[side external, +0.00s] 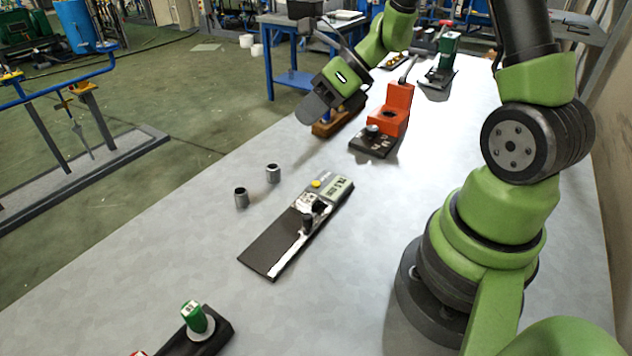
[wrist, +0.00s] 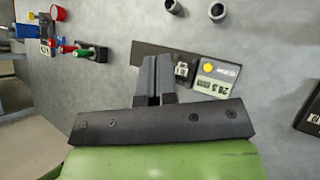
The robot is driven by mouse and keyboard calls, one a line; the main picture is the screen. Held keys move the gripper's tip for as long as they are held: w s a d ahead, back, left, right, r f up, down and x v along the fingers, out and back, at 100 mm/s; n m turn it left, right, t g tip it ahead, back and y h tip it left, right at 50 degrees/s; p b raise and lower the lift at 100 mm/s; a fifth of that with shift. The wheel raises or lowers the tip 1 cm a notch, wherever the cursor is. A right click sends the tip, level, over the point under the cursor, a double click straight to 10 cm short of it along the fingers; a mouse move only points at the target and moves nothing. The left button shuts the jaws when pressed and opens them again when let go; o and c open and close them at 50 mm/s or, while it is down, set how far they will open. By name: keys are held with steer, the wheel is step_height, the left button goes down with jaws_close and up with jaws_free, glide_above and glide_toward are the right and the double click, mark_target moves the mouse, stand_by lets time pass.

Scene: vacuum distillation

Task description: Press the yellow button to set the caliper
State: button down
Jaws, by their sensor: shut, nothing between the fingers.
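The digital caliper (side external: 288,231) lies flat on its dark board on the grey table in the side view. Its round yellow button (side external: 316,183) sits beside the display (side external: 341,187), which shows dark digits. In the wrist view the yellow button (wrist: 208,67) and display (wrist: 212,87) are right of my fingers. My gripper (wrist: 157,58) is shut and empty, its fingertips overlapping the board in that view. In the side view my dark gripper body (side external: 318,104) hangs in the air beyond the caliper, clear of the button; its fingers are hard to make out.
Two small metal cylinders (side external: 273,173) stand left of the caliper. A red block device (side external: 393,114) and a wooden block (side external: 340,117) stand farther back. A green-topped device (side external: 196,318) is at the front. The table around the caliper is mostly clear.

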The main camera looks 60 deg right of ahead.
mark_target(317, 181)
steer(key=d+f+m, duration=0.2)
steer(key=m, duration=0.1)
steer(key=f+m, duration=0.1)
steer(key=shift+w+d+f+m+t+h, duration=0.25)
steer(key=shift+d+f+m+t+h, duration=0.15)
steer(key=shift+f, duration=4.4)
steer(key=shift+f, duration=0.15)
steer(key=shift+f, duration=0.25)
steer(key=shift+f, duration=0.4)
steer(key=shift+r, duration=0.85)
